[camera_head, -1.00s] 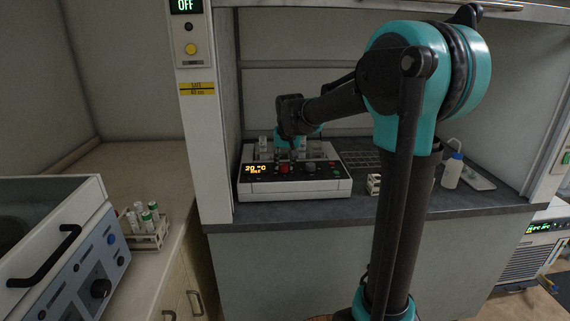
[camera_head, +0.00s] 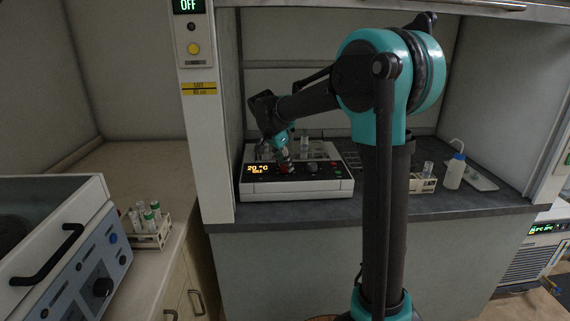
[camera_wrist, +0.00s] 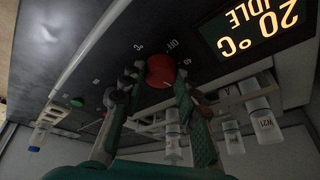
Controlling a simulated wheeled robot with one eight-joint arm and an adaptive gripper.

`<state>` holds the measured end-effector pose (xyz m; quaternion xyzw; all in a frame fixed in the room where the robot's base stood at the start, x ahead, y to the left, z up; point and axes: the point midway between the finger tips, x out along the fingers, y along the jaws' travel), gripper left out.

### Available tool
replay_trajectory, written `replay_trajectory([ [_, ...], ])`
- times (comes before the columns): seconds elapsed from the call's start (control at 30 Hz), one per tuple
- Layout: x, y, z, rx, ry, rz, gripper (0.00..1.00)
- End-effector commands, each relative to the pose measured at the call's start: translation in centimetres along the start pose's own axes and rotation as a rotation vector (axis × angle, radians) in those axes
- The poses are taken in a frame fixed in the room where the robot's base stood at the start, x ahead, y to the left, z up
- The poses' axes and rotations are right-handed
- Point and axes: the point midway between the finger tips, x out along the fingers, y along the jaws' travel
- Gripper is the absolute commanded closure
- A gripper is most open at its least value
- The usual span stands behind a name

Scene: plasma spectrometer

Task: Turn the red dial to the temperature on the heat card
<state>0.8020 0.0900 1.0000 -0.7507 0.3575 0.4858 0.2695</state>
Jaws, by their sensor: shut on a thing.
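The red dial (camera_wrist: 160,71) sits on the front of a white heating block (camera_head: 320,187) in the fume hood. Marks around the dial include OFF and °C. My gripper (camera_wrist: 158,85) has its two teal-backed fingers on either side of the dial and is shut on it. In the head view my gripper (camera_head: 284,160) reaches down to the panel and partly hides the dial. The block's display (camera_head: 258,169) reads 20 °C and IDLE, upside down in the wrist view (camera_wrist: 255,27). I cannot make out a heat card in either view.
Labelled vials (camera_wrist: 262,118) stand in the block close behind the dial. A small vial rack (camera_head: 424,183) and a wash bottle (camera_head: 454,172) stand to the right. The hood's left post (camera_head: 208,150) is beside the block. Another rack (camera_head: 152,237) stands at left.

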Motion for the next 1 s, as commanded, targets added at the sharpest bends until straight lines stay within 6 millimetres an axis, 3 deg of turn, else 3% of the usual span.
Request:
replay_trajectory([
  [0.4,0.01,-0.2,0.05,0.155,0.008,0.063,0.98],
  [0.9,0.02,-0.17,0.08,0.172,0.009,0.071,0.98],
  [0.93,0.02,-0.17,0.08,0.172,0.009,0.07,0.68],
  [1.0,0.01,-0.17,0.07,0.172,0.009,0.07,0.59],
])
